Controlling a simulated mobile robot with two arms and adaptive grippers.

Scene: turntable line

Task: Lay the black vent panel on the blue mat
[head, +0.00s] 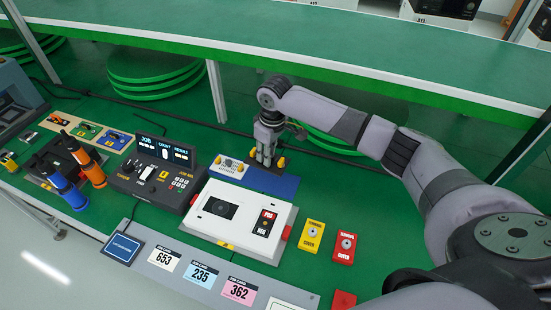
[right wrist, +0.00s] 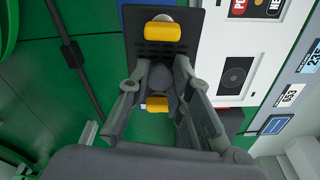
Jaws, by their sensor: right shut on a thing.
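The black vent panel (head: 264,180) has two yellow knobs and is partly hidden by my right gripper (head: 265,158). The gripper points down and is shut on the panel's middle, between the knobs. The blue mat (head: 284,187) lies on the green table behind the white device, and the panel covers part of it in the head view. I cannot tell whether the panel touches the mat. In the right wrist view, the panel (right wrist: 137,27) shows its slots beyond the fingers of the right gripper (right wrist: 158,78). My left gripper is out of view.
A white device (head: 234,191) stands just in front of the mat. Yellow (head: 312,233) and red (head: 344,247) button boxes stand at front right. A raised green shelf (head: 330,40) runs behind.

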